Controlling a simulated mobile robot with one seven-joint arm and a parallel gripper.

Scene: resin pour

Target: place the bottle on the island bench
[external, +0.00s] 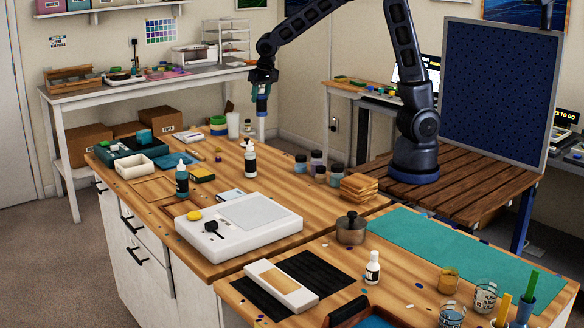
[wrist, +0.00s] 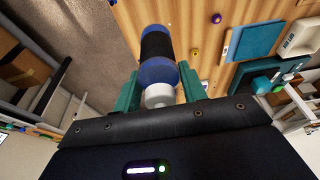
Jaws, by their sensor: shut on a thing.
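My gripper (external: 263,84) is shut on a blue bottle (external: 261,106) with a black band. In the wrist view the bottle (wrist: 157,75) sits between the teal fingers (wrist: 160,90), its white cap nearest the palm and its body pointing away. The external view shows it held near the far edge of the wooden island bench (external: 300,205). The wrist view shows bench wood on the right and grey floor on the left. I cannot tell the gap below the bottle.
A white table (external: 110,92) stands behind. Some bare wood shows around the bench's middle.

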